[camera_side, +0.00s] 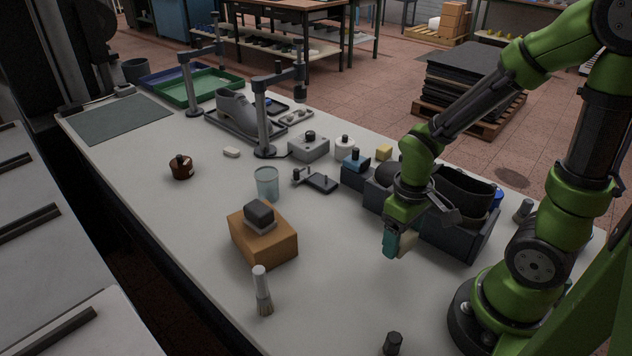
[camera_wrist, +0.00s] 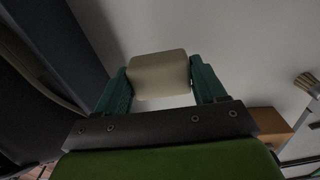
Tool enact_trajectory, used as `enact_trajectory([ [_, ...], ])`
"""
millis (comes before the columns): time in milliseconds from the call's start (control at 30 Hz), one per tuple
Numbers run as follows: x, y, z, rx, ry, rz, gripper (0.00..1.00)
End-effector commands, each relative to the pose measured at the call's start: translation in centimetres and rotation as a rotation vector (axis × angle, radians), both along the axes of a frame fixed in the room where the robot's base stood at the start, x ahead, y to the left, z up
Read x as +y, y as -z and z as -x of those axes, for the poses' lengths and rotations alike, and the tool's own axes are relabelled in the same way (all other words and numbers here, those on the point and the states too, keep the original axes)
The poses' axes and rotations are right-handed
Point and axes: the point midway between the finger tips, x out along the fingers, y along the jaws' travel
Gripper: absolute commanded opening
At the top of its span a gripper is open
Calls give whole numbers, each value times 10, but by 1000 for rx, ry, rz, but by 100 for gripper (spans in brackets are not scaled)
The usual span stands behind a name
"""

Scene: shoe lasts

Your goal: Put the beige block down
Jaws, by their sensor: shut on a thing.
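The beige block (camera_wrist: 160,75) sits between the two teal fingers of my gripper (camera_wrist: 161,88) in the wrist view. In the side view the block (camera_side: 407,243) shows partly behind the fingers of my gripper (camera_side: 397,243). My gripper is shut on it. The block is over the pale table (camera_side: 340,290), just in front of the dark bin. Whether it touches the table cannot be told for sure.
A dark bin (camera_side: 462,240) with black shoe forms stands right behind my gripper. A brown box (camera_side: 264,245) with a dark block on top and a brush (camera_side: 262,290) are to the left. A small dark cylinder (camera_side: 393,343) stands at the front. Table between is clear.

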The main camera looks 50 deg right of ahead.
Motion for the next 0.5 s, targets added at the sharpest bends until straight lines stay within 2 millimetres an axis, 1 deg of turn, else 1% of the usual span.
enact_trajectory([
  [67, 0, 1, -2, -6, -50, 0, 39],
  [167, 0, 2, -13, -10, -77, 1, 39],
  [267, -1, 5, -35, -8, -80, 1, 39],
  [500, -3, 11, -101, -9, -79, 1, 39],
])
